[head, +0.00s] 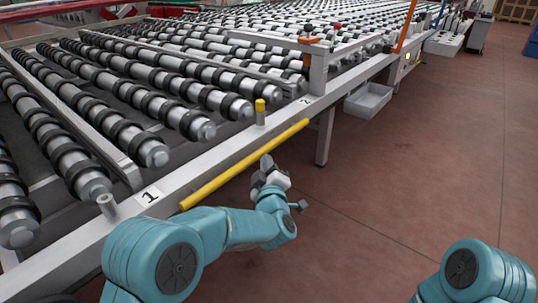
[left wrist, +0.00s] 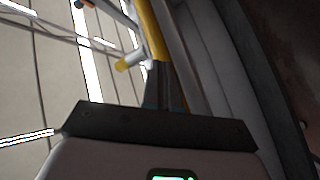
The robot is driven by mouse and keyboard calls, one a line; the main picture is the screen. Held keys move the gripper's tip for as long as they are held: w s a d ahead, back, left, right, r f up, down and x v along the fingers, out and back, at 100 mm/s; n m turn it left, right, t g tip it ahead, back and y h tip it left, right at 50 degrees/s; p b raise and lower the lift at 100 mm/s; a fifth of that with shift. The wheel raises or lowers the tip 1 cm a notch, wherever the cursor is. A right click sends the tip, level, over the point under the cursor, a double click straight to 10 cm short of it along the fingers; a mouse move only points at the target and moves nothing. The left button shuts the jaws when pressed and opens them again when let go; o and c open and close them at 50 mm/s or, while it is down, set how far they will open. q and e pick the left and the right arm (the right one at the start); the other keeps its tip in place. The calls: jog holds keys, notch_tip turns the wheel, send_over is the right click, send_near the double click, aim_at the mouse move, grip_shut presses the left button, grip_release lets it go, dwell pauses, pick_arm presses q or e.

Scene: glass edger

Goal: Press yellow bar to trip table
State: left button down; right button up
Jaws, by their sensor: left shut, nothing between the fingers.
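The yellow bar (head: 245,164) runs along the front edge of the roller table (head: 215,162), in front of its grey frame rail. My left gripper (head: 266,163) is shut and empty, with its fingertips close to the bar near the bar's middle in the head view. My right gripper is out of view; only part of my right arm shows at the lower right.
A yellow-capped post (head: 260,112) stands on the rail above the bar. A label "1" (head: 150,196) is on the rail at left. The red floor (head: 420,170) to the right is clear.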

pick_arm(q)
jog(key=shift+w+a+r, duration=0.2)
jog(key=shift+a+r, duration=0.05)
jog(key=shift+a, duration=0.15)
jog(key=shift+w+a+r, duration=0.15)
jog(key=shift+a+r, duration=0.05)
jog(key=shift+a, duration=0.2)
dwell(0.6)
jog(key=shift+s+d+f+b, duration=0.25)
jog(key=shift+s+d+b, duration=0.1)
jog(key=shift+d, duration=0.15)
jog(key=shift+s+d+f+b, duration=0.2)
jog(key=shift+s+d+b, duration=0.15)
jog(key=shift+d, duration=0.15)
jog(key=shift+s+d+b, duration=0.2)
jog(key=shift+s+d, duration=0.3)
jog(key=shift+d, duration=0.25)
jog(key=shift+s+d+b, duration=0.2)
jog(key=shift+s+d, duration=0.3)
jog(key=shift+d, duration=0.25)
jog(key=shift+s+d+b, duration=0.2)
jog(key=shift+s+d, duration=0.3)
jog(key=shift+d, duration=0.25)
jog(key=shift+f, duration=0.1)
